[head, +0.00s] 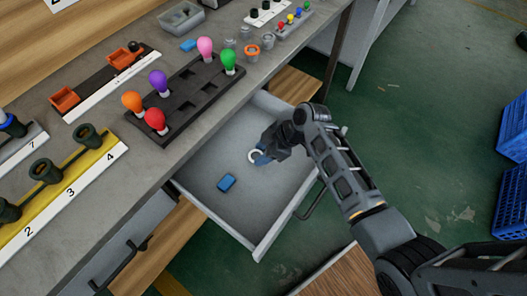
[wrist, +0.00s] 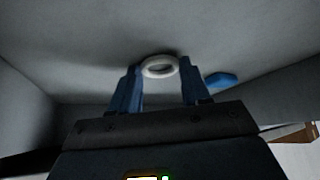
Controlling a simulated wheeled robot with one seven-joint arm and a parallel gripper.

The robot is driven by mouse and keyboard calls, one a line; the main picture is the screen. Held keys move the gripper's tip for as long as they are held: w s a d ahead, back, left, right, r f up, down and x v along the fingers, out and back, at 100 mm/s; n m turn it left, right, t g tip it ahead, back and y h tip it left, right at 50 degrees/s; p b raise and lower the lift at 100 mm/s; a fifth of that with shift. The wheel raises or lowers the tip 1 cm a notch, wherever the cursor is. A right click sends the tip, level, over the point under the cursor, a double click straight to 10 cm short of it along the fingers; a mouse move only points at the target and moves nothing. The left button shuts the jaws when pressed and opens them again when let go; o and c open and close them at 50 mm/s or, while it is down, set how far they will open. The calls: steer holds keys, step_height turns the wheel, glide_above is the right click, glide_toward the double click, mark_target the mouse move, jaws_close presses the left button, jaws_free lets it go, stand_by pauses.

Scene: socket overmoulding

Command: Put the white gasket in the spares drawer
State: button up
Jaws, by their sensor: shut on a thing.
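The white gasket (head: 255,156) is a small ring, low inside the open spares drawer (head: 235,205). My gripper (head: 263,157) reaches into the drawer and its blue fingers are shut on the gasket. In the wrist view the gasket (wrist: 159,67) sits between the two fingertips (wrist: 160,75), close over the drawer floor (wrist: 235,45). I cannot tell whether it touches the floor. A blue block (head: 227,183) lies on the drawer floor, apart from the gasket; it also shows in the wrist view (wrist: 221,79).
The drawer's front wall (head: 287,211) and handle (head: 312,203) lie near my arm. The workbench (head: 205,135) above holds a black rack (head: 190,100) with coloured bulb-shaped parts, a yellow numbered strip (head: 75,182) and small cups (head: 252,52). Blue crates (head: 512,130) stand at the right.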

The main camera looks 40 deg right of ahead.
steer(key=shift+s+f, duration=0.4)
steer(key=shift+f, duration=0.35)
steer(key=o, duration=1)
steer(key=shift+s+f, duration=0.1)
steer(key=shift+r+p, duration=0.3)
steer(key=shift+r, duration=0.25)
steer(key=w+p+v, duration=0.1)
steer(key=p+v, duration=0.8)
steer(key=v, duration=0.3)
steer(key=shift+r, duration=0.45)
steer(key=shift+s+f, duration=0.1)
steer(key=shift+s, duration=0.05)
